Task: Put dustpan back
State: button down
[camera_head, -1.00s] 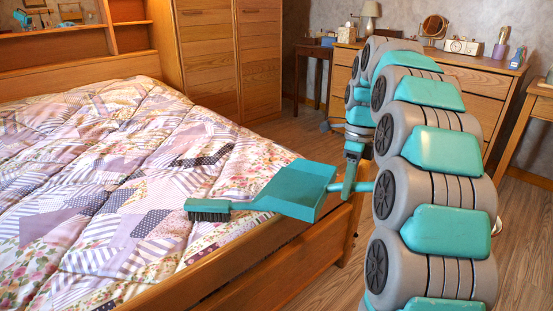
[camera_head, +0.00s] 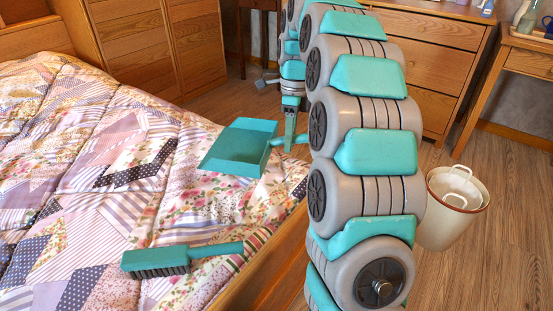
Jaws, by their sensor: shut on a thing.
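The teal dustpan (camera_head: 238,148) is at the right side of the bed, its open pan toward the left and its short handle toward the right. My gripper (camera_head: 290,139) is shut on the dustpan's handle; the jaws are small in view and partly merge with the teal handle. I cannot tell whether the pan touches the quilt or hangs just above it. A teal hand brush (camera_head: 184,258) with dark bristles lies on the quilt nearer to me, apart from the dustpan.
The bed (camera_head: 85,165) with a patchwork quilt fills the left, with a wooden edge along its right side. A cream bin (camera_head: 452,208) stands on the floor at right. A wooden dresser (camera_head: 425,70) and wardrobe (camera_head: 155,50) stand behind.

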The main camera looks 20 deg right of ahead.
jog(key=shift+f, duration=3.5)
jog(key=c, duration=0.6)
grip_release()
jog(key=shift+c, duration=0.2)
notch_tip(320, 180, up, 12)
jog(key=w+d, duration=0.1)
jog(key=shift+w+d+p, duration=0.25)
jog(key=shift+w+p, duration=0.05)
jog(key=shift+w, duration=0.05)
